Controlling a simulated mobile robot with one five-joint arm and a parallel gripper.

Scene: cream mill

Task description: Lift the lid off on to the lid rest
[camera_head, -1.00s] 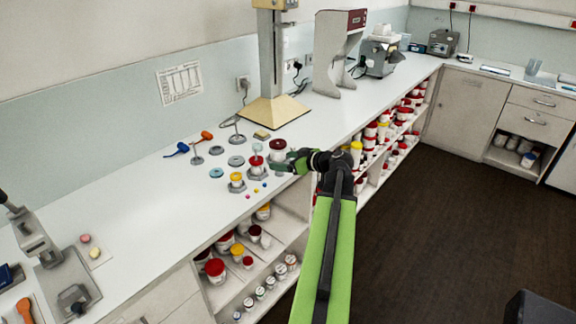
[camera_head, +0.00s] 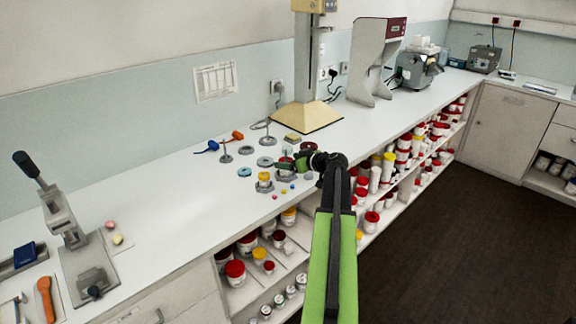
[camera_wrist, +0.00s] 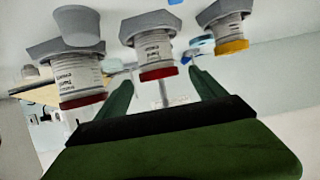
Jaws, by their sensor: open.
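Several small white labelled jars stand on grey bases on the bench: one with a yellow lid (camera_head: 264,176), one with a red lid (camera_head: 285,160) and one with a dark red lid (camera_head: 307,146). The wrist view shows them upside down, with a red lid (camera_wrist: 158,73) in the middle, a dark red lid (camera_wrist: 83,101) at left and a yellow lid (camera_wrist: 231,46) at right. My gripper (camera_head: 297,162) is open beside the jars. Its fingers (camera_wrist: 163,92) spread either side of the middle jar's view; contact cannot be told. I cannot tell which grey piece is the lid rest.
Grey discs (camera_head: 265,161) and small coloured balls lie around the jars. A stand with a broad yellowish base (camera_head: 305,117) is behind. A lever press (camera_head: 75,240) stands at left. Shelves of jars run below the bench edge. The bench between press and jars is mostly clear.

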